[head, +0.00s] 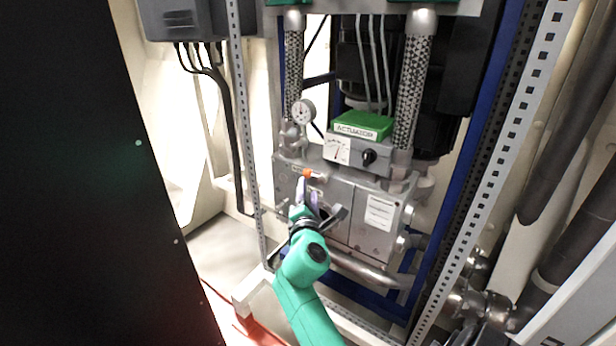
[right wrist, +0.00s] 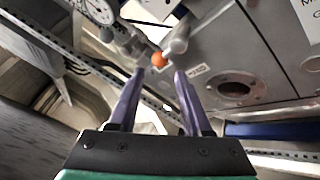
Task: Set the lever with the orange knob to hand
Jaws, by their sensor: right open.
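The lever's orange knob (head: 307,173) is on the upper left front of the grey metal housing (head: 340,222), below the round gauge. In the right wrist view the knob (right wrist: 158,60) shows just beyond the fingertips, near the middle of the gap. My right gripper (head: 308,192) is open, with its purple fingers (right wrist: 162,74) pointing at the knob. I cannot tell whether the fingers reach around it. The lever's stem is mostly hidden, and its setting is not readable. My left gripper is not in view.
A round gauge (head: 303,111), a square dial (head: 337,149), a black selector knob (head: 369,157) and a green box marked ACTUATOR (head: 363,124) are above. Perforated uprights (head: 246,130) flank the housing. A pipe (head: 365,270) runs below. A black panel (head: 80,190) fills the left.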

